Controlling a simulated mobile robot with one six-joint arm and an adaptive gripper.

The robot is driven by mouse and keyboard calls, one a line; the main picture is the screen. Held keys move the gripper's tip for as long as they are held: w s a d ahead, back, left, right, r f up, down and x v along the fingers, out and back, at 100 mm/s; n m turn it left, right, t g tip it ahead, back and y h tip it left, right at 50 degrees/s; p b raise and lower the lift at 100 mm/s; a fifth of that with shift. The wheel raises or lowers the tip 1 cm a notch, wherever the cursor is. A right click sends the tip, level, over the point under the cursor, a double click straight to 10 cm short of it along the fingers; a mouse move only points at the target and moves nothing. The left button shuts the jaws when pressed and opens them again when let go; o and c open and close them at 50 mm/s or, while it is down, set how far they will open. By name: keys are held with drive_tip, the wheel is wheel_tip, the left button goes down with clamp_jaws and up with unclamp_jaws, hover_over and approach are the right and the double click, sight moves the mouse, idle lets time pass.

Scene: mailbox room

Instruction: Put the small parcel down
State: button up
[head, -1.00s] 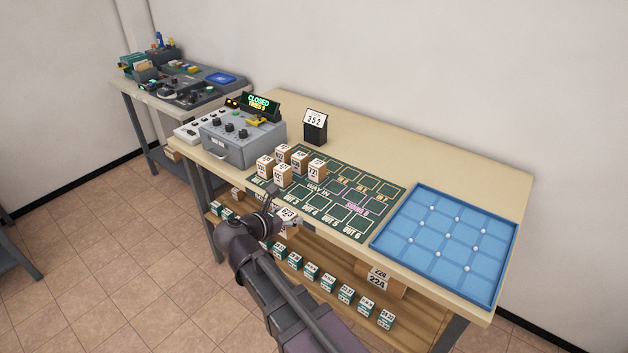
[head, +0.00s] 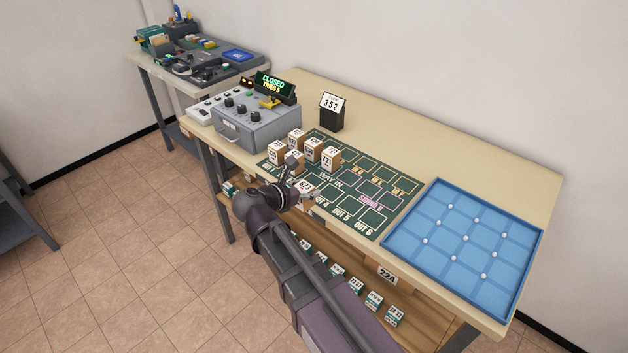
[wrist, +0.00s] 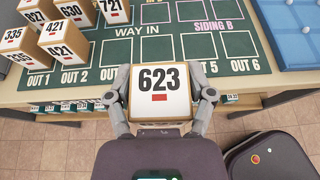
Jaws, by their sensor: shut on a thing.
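The small parcel (wrist: 159,92) is a box with a white top marked 623 and a red bar. It fills the space between the fingers of my gripper (wrist: 160,100), which is shut on it from both sides. In the head view the parcel (head: 303,188) is at the front edge of the table, partly hidden by my gripper (head: 298,190). In the wrist view it covers part of the green mat's front row, between OUT 2 and OUT 5. I cannot tell whether it touches the mat (head: 345,215).
Several numbered parcels (head: 313,150) stand on the mat's left part. A grey box with knobs (head: 255,128) and a black stand reading 352 (head: 331,112) are behind them. A blue tray with white pegs (head: 439,264) lies to the right. The mat's right slots are empty.

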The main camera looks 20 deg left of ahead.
drive_tip(key=shift+d, duration=0.1)
drive_tip(key=w+d, duration=0.3)
drive_tip(key=d, duration=0.5)
drive_tip(key=shift+y, duration=0.3)
drive_tip(key=shift+r, duration=0.1)
drive_tip(key=w+a, duration=0.3)
drive_tip(key=w+a+f, duration=0.1)
drive_tip(key=w+a, duration=0.2)
drive_tip(key=w, duration=0.1)
drive_tip(key=w+a+b, duration=0.1)
drive_tip(key=w+a, duration=0.2)
drive_tip(key=a, duration=0.1)
drive_tip(key=shift+w+f, duration=0.15)
drive_tip(key=shift+w, duration=0.1)
drive_tip(key=shift+a, duration=0.1)
drive_tip(key=shift+w+a, duration=0.15)
drive_tip(key=shift+w, duration=0.05)
drive_tip(key=shift+w+a+f+b, duration=0.25)
drive_tip(key=shift+w+f+b, duration=0.05)
drive_tip(key=shift+f+b, duration=1.55)
drive_tip(key=shift+b, duration=0.05)
